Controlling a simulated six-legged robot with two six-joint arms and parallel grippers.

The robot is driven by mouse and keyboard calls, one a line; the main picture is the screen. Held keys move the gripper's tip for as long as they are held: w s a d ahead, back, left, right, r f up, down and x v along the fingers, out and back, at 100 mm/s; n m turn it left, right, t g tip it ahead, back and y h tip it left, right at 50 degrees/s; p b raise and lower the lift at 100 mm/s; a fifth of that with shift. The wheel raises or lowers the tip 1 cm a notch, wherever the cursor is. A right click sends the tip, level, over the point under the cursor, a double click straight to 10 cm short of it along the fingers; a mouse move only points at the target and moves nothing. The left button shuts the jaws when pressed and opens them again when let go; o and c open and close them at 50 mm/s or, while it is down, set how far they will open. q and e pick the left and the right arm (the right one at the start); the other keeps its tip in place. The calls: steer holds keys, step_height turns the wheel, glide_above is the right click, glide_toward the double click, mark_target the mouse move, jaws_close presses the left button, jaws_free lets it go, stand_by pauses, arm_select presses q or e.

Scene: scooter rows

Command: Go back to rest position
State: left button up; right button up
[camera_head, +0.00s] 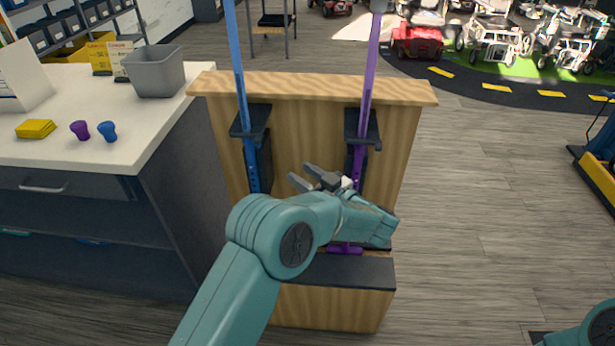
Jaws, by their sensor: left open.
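My left gripper (308,177) is open, its dark fingers apart and nothing between them. It is in front of the wooden stand (306,125), between the blue pole (240,85) and the purple pole (368,85). Both poles stand upright at dark brackets on the stand. My left forearm and wrist cover the lower part of the stand and part of the purple pole. A small purple piece (345,249) shows below the wrist, near the stand's base. Of my right arm only a teal part shows at the bottom right corner; its gripper is out of the picture.
At left, a white-topped counter (75,160) holds a grey bin (155,72), a yellow block (36,129), a purple knob (80,130) and a blue knob (107,131). The wooden floor (500,210) right of the stand is clear.

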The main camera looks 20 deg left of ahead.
steer(key=shift+s+d, duration=0.15)
steer(key=shift+d, duration=0.25)
